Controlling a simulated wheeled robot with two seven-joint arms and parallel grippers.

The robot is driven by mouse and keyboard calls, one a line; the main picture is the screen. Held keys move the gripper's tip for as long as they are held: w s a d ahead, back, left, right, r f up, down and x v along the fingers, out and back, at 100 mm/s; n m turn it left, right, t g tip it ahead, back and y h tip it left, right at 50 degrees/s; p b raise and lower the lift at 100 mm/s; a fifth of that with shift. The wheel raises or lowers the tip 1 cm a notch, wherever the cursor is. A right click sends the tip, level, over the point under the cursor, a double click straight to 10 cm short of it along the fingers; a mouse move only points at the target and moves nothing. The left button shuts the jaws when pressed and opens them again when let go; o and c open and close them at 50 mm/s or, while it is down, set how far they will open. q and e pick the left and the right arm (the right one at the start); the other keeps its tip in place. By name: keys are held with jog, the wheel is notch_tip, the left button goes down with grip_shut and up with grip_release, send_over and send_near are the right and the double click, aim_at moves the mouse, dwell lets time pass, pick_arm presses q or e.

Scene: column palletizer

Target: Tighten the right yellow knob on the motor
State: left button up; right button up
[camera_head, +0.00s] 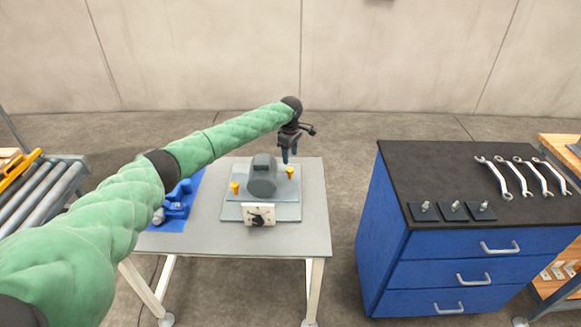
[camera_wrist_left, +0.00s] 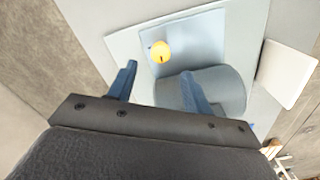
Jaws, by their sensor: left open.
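The grey motor (camera_head: 262,180) sits on a flat plate on the grey table. The right yellow knob (camera_head: 289,171) stands on the plate to the motor's right, and the left yellow knob (camera_head: 235,187) to its left. My left gripper (camera_head: 288,157) points down above and just behind the right knob. In the wrist view the left gripper (camera_wrist_left: 160,72) is open with two blue fingers and nothing between them. The right knob (camera_wrist_left: 160,52) shows ahead of the gap between the fingertips, apart from them. One finger partly covers the motor (camera_wrist_left: 222,90). My right gripper is out of view.
A white switch panel (camera_head: 258,214) stands at the plate's front. A blue mat (camera_head: 163,225) with a blue tool lies to the left. A blue drawer cabinet (camera_head: 470,245) at the right carries several wrenches (camera_head: 513,177) and bolts on black bases. A roller conveyor (camera_head: 40,190) is far left.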

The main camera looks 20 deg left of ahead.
aim_at(290, 169)
pick_arm(q)
jog(key=shift+f+p, duration=1)
jog(key=shift+f, duration=2.45)
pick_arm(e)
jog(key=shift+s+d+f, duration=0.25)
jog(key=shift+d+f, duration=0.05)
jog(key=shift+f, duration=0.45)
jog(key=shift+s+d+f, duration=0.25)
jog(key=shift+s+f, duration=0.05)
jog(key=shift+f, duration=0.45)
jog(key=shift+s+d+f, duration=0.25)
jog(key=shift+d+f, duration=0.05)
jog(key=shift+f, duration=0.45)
pick_arm(q)
jog(key=c, duration=1)
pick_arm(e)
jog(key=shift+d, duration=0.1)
